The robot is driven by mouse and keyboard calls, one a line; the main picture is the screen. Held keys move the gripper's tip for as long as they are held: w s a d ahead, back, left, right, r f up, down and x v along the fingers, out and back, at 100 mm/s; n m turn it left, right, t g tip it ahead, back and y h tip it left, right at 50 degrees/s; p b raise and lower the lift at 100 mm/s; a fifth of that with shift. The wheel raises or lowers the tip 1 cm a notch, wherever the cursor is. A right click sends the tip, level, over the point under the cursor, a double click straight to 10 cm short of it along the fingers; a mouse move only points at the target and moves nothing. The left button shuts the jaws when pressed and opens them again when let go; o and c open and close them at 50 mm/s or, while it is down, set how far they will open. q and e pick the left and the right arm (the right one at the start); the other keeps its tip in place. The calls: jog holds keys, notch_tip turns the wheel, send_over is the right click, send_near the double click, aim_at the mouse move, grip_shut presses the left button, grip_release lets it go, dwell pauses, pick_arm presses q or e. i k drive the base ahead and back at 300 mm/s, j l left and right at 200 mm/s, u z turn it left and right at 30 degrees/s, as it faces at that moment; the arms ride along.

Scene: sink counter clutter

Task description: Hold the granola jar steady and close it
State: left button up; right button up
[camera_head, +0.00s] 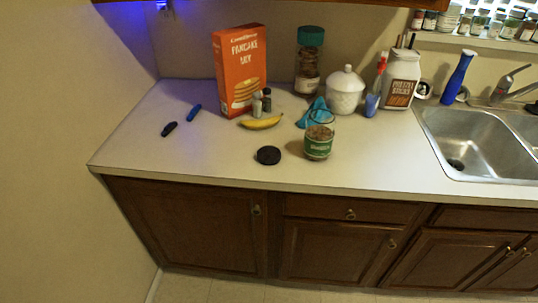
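The granola jar (318,146) is a short glass jar with a green label, standing upright near the front of the counter. Its top looks open, and brownish contents show. A round black lid (268,155) lies flat on the counter just left of the jar, apart from it. Neither of my grippers is in the picture.
A banana (261,123), two small shakers (257,106) and a blue cloth (315,112) lie close behind. A pancake mix box (239,72), a tall jar (308,62) and a white canister (345,91) stand further back. The sink (480,140) is at right.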

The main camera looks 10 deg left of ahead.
aim_at(321, 124)
jog(key=i+j, duration=0.1)
jog(key=j, duration=0.7)
jog(key=i+j, duration=0.1)
jog(key=j, duration=0.65)
jog(key=z, duration=1.65)
